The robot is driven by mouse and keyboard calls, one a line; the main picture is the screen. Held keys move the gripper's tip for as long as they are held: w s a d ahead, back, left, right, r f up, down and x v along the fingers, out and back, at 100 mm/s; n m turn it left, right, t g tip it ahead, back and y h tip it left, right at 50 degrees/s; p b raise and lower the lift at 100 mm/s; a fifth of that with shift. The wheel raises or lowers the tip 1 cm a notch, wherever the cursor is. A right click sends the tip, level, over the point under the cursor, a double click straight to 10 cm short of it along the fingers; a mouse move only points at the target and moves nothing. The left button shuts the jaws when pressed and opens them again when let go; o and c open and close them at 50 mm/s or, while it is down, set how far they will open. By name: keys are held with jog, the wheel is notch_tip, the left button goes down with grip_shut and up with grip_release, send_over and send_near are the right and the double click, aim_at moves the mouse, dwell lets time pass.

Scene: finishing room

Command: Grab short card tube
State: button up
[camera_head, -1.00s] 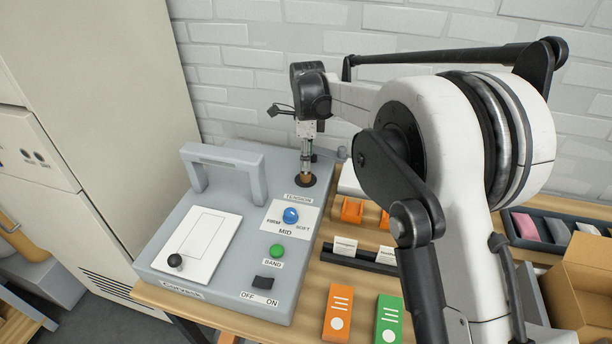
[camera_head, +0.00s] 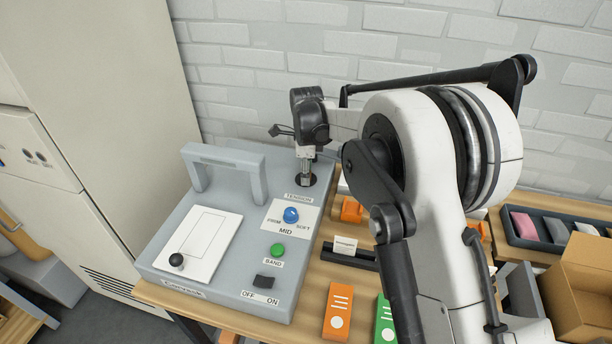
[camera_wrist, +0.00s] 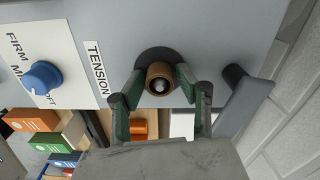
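The short card tube (camera_wrist: 160,71) is a brown ring with a dark hollow, seen end-on in the wrist view. It stands in a round dark opening in the top of the grey machine (camera_head: 238,222), beside the TENSION label. My gripper (camera_wrist: 160,82) has its green-lined fingers on either side of the tube, with narrow gaps showing. It is open around the tube and not visibly touching it. In the head view my gripper (camera_head: 306,178) is down at the opening and hides the tube.
A blue tension knob (camera_head: 291,215), a green button (camera_head: 277,250) and a black switch (camera_head: 264,281) are near on the machine. A grey handle (camera_head: 225,160) rises at its back left. Orange (camera_head: 338,311) and green (camera_head: 385,322) cases lie to the right.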

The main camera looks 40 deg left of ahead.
jog(key=c, duration=0.4)
jog(key=shift+o, duration=0.2)
